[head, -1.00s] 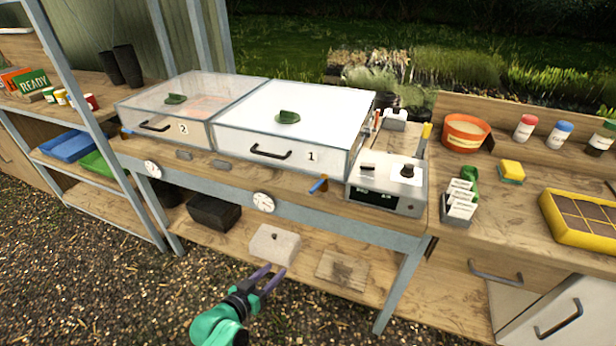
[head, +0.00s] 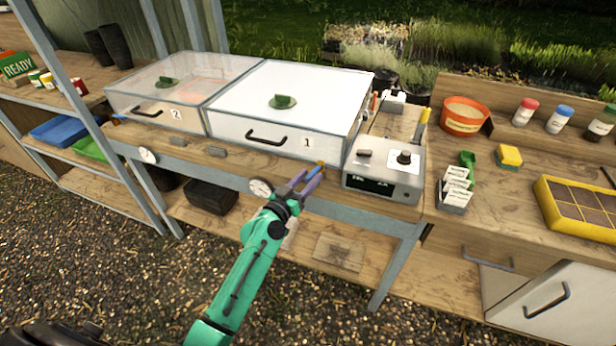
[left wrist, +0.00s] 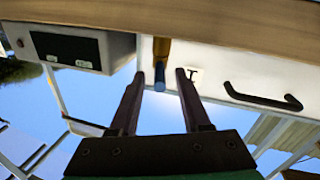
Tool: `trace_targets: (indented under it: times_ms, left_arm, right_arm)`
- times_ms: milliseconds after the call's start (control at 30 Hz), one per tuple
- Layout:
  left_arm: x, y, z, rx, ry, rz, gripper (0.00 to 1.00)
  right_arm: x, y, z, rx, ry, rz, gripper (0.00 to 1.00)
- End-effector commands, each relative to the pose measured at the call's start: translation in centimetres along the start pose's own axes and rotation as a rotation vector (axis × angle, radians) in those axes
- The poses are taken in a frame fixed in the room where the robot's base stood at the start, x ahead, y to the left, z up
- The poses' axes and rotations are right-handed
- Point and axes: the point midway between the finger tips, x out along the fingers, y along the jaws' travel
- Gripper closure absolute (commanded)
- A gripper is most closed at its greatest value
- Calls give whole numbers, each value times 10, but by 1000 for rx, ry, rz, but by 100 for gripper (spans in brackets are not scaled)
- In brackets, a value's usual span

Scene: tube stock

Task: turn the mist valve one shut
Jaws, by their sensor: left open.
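In the left wrist view the lever lies between the fingertips, with a visible gap on each side. It looks in line with the fingers; I cannot tell whether they touch it. My right gripper is out of view.
A controller box (head: 385,170) stands right of the valve. A white dial (head: 261,188) is on the bench's front rail, close to my left wrist. The box marked 2 (head: 150,105) is to the left. A lower shelf (head: 370,245) lies beneath.

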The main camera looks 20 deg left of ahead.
Motion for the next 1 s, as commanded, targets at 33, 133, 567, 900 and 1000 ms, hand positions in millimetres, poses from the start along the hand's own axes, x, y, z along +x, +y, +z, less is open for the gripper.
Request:
trace_targets:
  times_ms: [33, 133, 567, 900, 1000]
  left_arm:
    - [2, 0, 0, 0, 1, 0, 53]
    - [2, 0, 0, 0, 0, 0, 53]
    - [1, 0, 0, 0, 0, 0, 100]
    - [1, 0, 0, 1, 0, -1, 100]
    - [1, 0, 0, 1, 0, -1, 100]
  right_arm:
    - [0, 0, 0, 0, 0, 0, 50]
    - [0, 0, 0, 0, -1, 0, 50]
    - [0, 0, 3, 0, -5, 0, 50]
    - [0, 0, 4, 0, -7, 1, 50]
    - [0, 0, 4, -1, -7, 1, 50]
